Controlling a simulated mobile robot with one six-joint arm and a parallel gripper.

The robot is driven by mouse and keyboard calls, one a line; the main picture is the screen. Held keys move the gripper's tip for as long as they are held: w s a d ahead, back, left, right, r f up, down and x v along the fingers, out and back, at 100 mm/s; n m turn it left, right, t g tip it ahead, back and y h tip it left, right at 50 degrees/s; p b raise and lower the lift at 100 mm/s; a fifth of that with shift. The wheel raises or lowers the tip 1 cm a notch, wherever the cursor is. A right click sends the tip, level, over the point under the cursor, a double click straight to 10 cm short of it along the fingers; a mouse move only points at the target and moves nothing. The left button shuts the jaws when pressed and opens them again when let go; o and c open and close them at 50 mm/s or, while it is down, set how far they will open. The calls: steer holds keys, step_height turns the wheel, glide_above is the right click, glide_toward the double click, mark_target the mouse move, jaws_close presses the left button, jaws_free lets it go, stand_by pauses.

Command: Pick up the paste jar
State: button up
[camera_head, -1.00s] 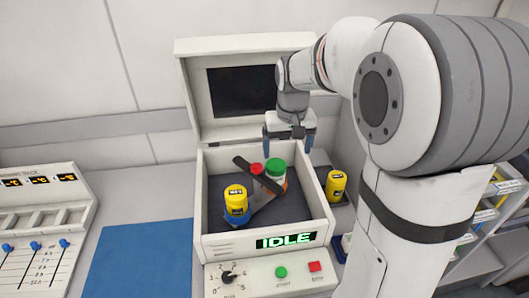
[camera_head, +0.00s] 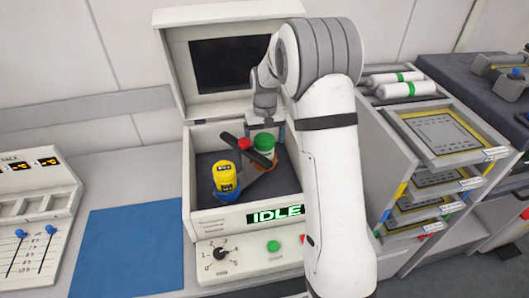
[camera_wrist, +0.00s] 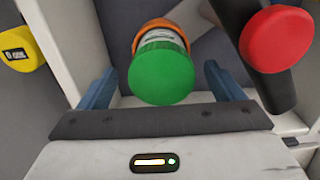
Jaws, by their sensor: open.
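A jar with a green lid, white label and orange base (camera_head: 264,146) stands in the open-lidded machine's bin. In the wrist view the green-lidded jar (camera_wrist: 160,75) shows between the two blue fingers of my gripper (camera_wrist: 161,88), with gaps on both sides. My gripper (camera_head: 265,127) is open and over this jar in the head view. A yellow jar with a blue base (camera_head: 225,178) stands in the bin to the left. I cannot tell which is called the paste jar.
A dark bar with a red knob (camera_head: 243,143) lies across the bin close beside the green-lidded jar; the knob is near my right finger in the wrist view (camera_wrist: 277,40). The bin walls (camera_head: 188,180) and raised lid (camera_head: 172,80) surround the space. A blue mat (camera_head: 128,250) is bare.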

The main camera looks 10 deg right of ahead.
steer(key=shift+a+f, duration=0.1)
steer(key=shift+f, duration=1.4)
steer(key=shift+c, duration=0.3)
steer(key=shift+w, duration=0.1)
steer(key=c, duration=1.4)
steer(key=shift+r, duration=0.1)
steer(key=shift+c, duration=0.2)
